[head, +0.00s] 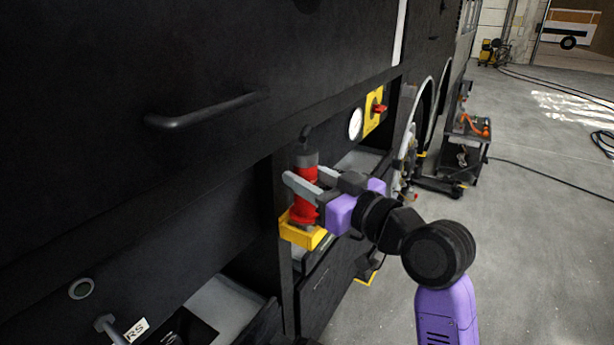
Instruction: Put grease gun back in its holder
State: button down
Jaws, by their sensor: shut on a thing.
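The grease gun (305,208) is a red cylinder with a grey and black upper end. It stands nearly upright against the dark side of the coach. My gripper (306,180) comes from the right and its two grey fingers are shut on the gun's upper part. A yellow holder (303,234) is fixed to the coach side directly below. The gun's lower end is at the holder, but whether it sits fully inside or just above cannot be told from this angle.
A black bar handle (205,112) sticks out from the upper left panel. A gauge (355,124) and a yellow plate with a red switch (374,108) are behind the gripper. A tool cart (466,140) stands farther back. The floor (540,230) at right is mostly clear, with cables.

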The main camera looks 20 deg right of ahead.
jog(key=shift+f+b, duration=0.4)
jog(key=shift+f, duration=0.1)
dwell(0.3)
jog(key=c, duration=0.9)
grip_release()
jog(key=shift+c, duration=0.2)
jog(key=shift+o, duration=0.5)
jog(key=shift+f, duration=0.15)
jog(key=b+v, duration=0.1)
jog(key=v, duration=0.6)
jog(key=shift+s+d+b, duration=0.15)
jog(key=shift+s+b, duration=0.15)
jog(key=shift+s, duration=0.1)
